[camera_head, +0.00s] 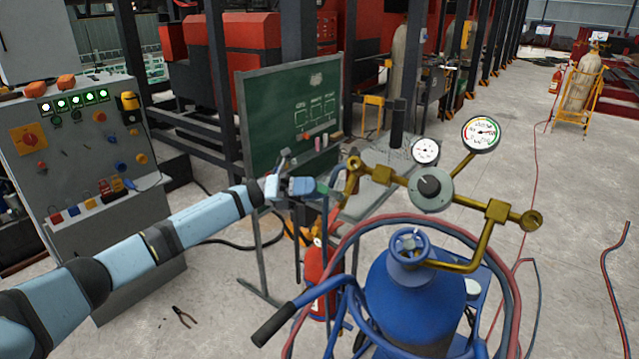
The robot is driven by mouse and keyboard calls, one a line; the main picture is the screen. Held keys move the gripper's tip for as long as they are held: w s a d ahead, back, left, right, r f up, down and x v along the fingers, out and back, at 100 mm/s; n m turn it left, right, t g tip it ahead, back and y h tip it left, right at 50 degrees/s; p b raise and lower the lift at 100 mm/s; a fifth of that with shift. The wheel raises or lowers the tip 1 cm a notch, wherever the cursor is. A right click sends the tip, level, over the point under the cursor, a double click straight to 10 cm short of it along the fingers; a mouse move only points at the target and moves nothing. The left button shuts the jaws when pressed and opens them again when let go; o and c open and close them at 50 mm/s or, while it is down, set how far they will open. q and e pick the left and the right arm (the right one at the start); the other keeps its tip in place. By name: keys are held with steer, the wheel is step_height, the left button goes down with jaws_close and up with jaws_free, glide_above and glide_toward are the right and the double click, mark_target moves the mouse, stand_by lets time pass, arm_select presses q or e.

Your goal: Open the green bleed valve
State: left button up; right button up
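My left arm reaches in from the left, and its gripper (306,187) is at the left end of the brass manifold (385,174). A small green part (323,190), which looks like the green bleed valve, shows right at the gripper's tip, beside the left brass fitting (351,172). The gripper covers part of it. I cannot tell whether the fingers touch it or are closed on it. The manifold carries a grey round knob (430,187) and two gauges (481,134). It sits above a blue gas cylinder (408,290). My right gripper is out of view.
Red and blue hoses (507,262) loop around the cylinder on its cart with a black handle (274,325). A green chalkboard (291,112) stands behind the gripper. A control panel (75,150) is at left. Pliers (183,316) lie on the floor. Open floor is at right.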

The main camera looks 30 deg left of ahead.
arm_select(q)
steer(key=shift+x, duration=1)
arm_select(e)
steer(key=shift+r, duration=0.3)
arm_select(q)
jaws_close()
arm_select(e)
steer(key=shift+a, duration=0.1)
steer(key=shift+f, duration=0.1)
